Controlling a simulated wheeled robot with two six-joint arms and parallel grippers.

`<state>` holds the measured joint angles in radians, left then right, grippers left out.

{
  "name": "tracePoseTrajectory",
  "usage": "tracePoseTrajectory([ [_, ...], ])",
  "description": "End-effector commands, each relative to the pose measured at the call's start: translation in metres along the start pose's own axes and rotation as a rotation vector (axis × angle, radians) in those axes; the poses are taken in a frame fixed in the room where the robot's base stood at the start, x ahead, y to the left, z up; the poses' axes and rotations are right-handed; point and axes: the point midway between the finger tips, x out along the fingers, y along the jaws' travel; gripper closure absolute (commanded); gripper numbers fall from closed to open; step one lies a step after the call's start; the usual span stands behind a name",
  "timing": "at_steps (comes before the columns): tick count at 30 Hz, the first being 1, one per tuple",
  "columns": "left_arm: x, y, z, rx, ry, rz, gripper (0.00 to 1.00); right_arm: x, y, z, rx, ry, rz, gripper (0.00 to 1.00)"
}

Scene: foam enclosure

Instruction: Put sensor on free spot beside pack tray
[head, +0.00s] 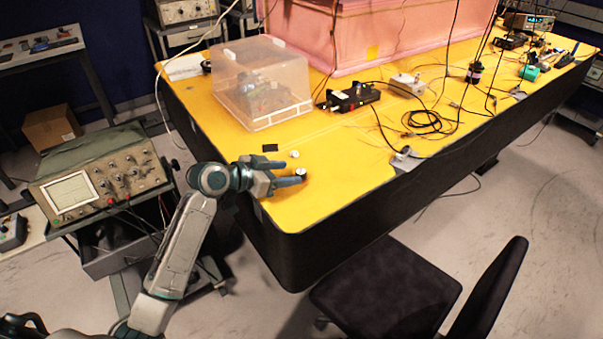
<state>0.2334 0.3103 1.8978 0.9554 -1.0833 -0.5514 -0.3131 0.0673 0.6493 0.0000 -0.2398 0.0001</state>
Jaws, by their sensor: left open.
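My left gripper (301,177) reaches in over the near left corner of the yellow table (345,185). Its fingers are apart and point right. A small round white-and-black piece (301,172), possibly the sensor, is at the fingertips; I cannot tell whether they touch it. A second small whitish piece (294,154) lies just behind it. A small flat black patch (270,148) lies to the left of that piece. I cannot make out which thing is the pack tray. My right gripper is not in view.
A clear plastic box (262,85) stands behind the gripper, with a black device (353,96) to its right. Cables (430,122) lie further right. The yellow surface right of the fingertips is bare. An oscilloscope (95,180) stands left, and a black chair (390,290) in front.

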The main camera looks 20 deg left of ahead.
Motion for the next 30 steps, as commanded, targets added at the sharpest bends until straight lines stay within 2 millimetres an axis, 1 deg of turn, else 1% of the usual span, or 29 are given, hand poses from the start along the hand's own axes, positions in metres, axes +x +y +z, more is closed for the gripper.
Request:
tracePoseTrajectory([
  [4,0.008,0.001,-0.001,-0.002,0.000,0.001,0.47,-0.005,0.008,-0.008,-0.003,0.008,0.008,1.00],
  [7,0.020,0.003,-0.002,-0.004,0.000,0.003,0.47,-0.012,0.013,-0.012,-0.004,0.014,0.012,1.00],
  [10,0.034,0.005,-0.001,-0.004,0.000,0.002,0.47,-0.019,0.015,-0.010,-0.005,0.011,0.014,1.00],
  [13,0.047,0.004,0.000,-0.003,0.000,0.001,0.47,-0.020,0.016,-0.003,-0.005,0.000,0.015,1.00],
  [16,0.053,0.004,0.002,-0.001,-0.001,0.000,0.47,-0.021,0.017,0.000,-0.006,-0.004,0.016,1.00],
  [22,0.054,0.004,0.003,0.001,-0.002,0.000,0.47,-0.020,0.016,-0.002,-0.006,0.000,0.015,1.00],
  [23,0.054,0.004,0.003,0.001,-0.002,0.000,0.49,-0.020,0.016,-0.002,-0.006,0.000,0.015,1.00],
  [24,0.054,0.004,0.003,0.001,-0.001,0.000,0.57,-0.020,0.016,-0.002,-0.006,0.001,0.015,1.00],
  [30,0.054,0.004,0.003,0.000,-0.001,0.000,0.95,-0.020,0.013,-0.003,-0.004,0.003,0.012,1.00],
])
